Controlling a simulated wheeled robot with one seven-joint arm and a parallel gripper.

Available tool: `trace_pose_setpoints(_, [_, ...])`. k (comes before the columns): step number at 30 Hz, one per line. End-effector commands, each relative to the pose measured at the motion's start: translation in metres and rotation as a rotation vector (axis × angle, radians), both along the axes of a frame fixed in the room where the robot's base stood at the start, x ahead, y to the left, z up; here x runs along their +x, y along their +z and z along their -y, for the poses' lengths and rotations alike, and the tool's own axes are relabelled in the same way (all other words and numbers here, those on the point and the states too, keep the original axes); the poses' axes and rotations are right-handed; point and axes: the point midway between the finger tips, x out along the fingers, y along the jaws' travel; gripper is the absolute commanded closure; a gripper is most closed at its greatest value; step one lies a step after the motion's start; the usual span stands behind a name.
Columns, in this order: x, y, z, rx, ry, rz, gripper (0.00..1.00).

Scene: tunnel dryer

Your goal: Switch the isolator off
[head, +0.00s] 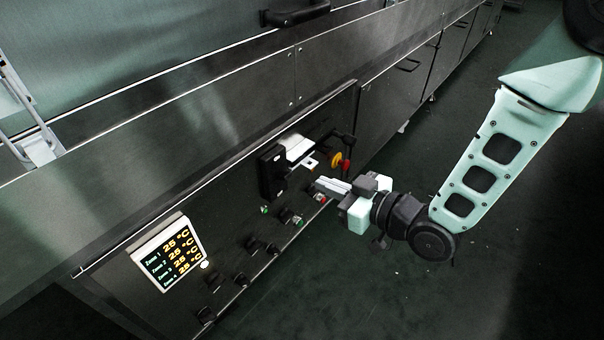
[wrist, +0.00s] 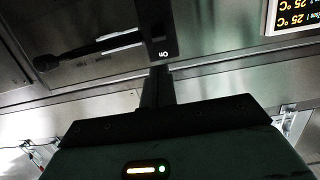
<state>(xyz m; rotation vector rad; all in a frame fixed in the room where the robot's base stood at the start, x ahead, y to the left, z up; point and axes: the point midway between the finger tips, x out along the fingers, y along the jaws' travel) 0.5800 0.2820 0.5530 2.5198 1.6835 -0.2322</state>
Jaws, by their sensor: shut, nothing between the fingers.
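The isolator is a dark box (head: 271,174) on the front control panel. The wrist view shows its dark face (wrist: 158,30) with an upside-down "ON" label. A dark lever with a round knob (wrist: 46,62) sticks out sideways from it, toward the left of the wrist view. My gripper (head: 322,184) is shut and empty, just in front of the panel, to the right of and slightly below the box in the head view. In the wrist view its dark fingers (wrist: 157,75) reach up to just below the label; I cannot tell whether they touch.
A yellow-and-red control (head: 337,160) sits right of the isolator. Several knobs and small lamps (head: 265,210) run along the panel below. A temperature display (head: 168,254) reading 25 °C is at the left. Dark floor (head: 380,290) is open at the right.

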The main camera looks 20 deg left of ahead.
Motion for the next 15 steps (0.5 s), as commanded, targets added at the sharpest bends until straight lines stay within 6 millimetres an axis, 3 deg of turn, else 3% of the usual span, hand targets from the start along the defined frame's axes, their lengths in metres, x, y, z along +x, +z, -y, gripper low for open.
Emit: trace_pose_setpoints(15, [0.030, -0.017, -0.073, 0.001, 0.001, 0.002, 1.00])
